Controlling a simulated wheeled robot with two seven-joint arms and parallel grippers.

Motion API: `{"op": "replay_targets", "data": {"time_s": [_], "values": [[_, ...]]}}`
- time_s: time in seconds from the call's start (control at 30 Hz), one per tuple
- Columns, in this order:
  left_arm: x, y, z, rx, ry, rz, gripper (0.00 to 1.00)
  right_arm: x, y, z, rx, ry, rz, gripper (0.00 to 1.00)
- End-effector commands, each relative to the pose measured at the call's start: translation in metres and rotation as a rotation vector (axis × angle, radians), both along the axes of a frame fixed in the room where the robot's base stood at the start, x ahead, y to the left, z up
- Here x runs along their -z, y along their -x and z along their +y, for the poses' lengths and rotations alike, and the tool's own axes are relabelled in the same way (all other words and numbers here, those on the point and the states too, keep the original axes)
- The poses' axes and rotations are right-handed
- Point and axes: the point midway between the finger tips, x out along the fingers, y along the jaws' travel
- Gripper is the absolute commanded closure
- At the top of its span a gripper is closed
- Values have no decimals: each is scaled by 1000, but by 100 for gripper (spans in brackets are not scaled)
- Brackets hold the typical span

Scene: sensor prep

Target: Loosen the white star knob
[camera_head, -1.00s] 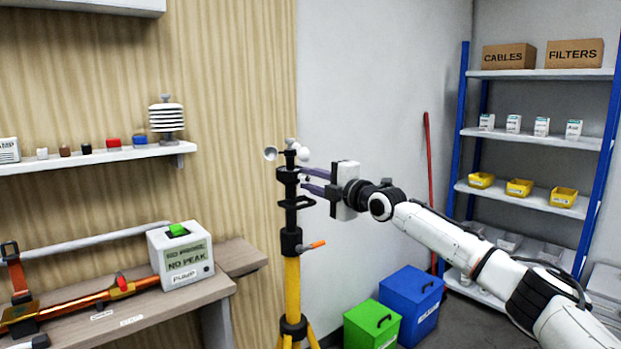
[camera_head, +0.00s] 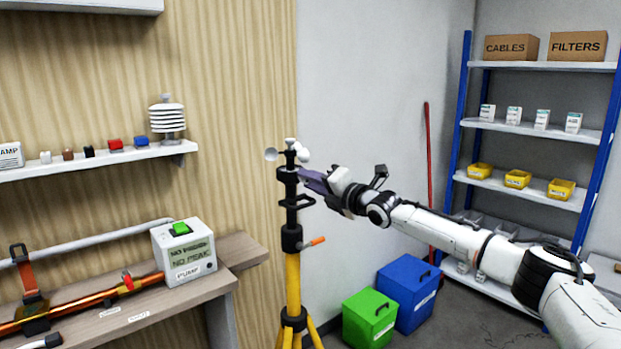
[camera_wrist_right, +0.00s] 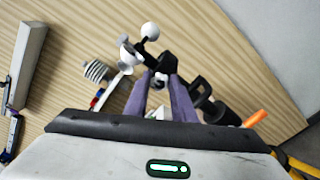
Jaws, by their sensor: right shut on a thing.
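A yellow tripod (camera_head: 293,285) with a black upper mast (camera_head: 291,205) stands in the middle of the head view. A cup anemometer (camera_head: 271,154) is on top, and its white cups also show in the wrist view (camera_wrist_right: 150,30). My right gripper (camera_head: 304,174) reaches the mast from the right, just below the cups. Its purple fingers (camera_wrist_right: 161,78) are closed at the black mast head in the wrist view. The white star knob is mostly hidden between the fingertips, which are shut on it. My left gripper is out of view.
An orange-tipped lever (camera_head: 318,241) sticks out lower on the mast. A wall shelf (camera_head: 100,160) and a bench with a pump box (camera_head: 184,252) are at left. Green (camera_head: 369,318) and blue (camera_head: 407,290) boxes stand on the floor. A blue-framed rack (camera_head: 465,110) is at right.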

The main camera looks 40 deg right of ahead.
Motion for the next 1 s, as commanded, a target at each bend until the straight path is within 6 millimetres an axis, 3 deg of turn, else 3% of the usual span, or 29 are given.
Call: {"op": "replay_targets", "data": {"time_s": [0.37,0.4,0.5,0.83,1.0], "values": [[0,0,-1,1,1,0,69,2,0,0,-1,7,3,99],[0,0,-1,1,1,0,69,2,0,0,-1,7,3,70],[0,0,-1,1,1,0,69,1,0,0,0,6,2,58],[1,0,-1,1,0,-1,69,2,1,0,0,4,1,58],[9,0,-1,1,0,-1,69,6,11,0,-2,1,5,58]]}}
